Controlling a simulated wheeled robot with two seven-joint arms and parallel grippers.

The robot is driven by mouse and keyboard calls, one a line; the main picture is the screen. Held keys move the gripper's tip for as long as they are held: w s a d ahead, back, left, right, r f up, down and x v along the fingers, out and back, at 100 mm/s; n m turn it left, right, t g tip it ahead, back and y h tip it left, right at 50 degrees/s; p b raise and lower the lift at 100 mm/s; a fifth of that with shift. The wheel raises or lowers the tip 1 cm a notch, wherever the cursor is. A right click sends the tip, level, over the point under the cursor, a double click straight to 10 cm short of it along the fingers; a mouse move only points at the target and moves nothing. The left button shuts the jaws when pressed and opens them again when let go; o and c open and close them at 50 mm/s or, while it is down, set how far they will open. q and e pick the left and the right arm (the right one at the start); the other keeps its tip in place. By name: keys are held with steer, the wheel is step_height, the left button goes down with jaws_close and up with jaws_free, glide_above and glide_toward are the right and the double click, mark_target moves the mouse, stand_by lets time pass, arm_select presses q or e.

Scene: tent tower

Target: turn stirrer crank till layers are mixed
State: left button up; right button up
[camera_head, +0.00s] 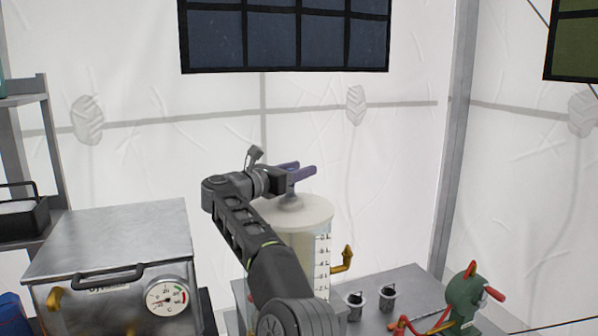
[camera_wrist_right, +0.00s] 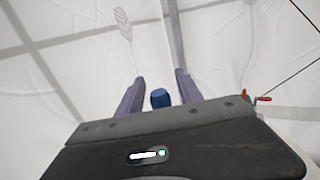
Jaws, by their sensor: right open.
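A tall cylindrical vessel (camera_head: 306,256) with a pale lid (camera_head: 312,213) stands at the centre of the head view. It has a marked scale (camera_head: 322,262) on its side and a yellow spout (camera_head: 345,260) at the right. My right arm crosses in front of it. My right gripper (camera_head: 303,170), with purple fingers, is open above the lid. In the right wrist view the open fingers (camera_wrist_right: 160,86) stand either side of a blue knob (camera_wrist_right: 160,98), apart from it. The rest of the crank is mostly hidden. The layers cannot be made out. My left gripper is not in view.
A metal box (camera_head: 113,245) with a handle and a round gauge (camera_head: 167,297) stands at the left. Two small dark cups (camera_head: 371,299) sit right of the vessel on the grey table (camera_head: 405,283). A green device (camera_head: 465,297) with red handles is farther right.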

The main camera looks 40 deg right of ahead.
step_height(320, 180, up, 10)
steer(key=p, duration=0.7)
steer(key=shift+f, duration=0.15)
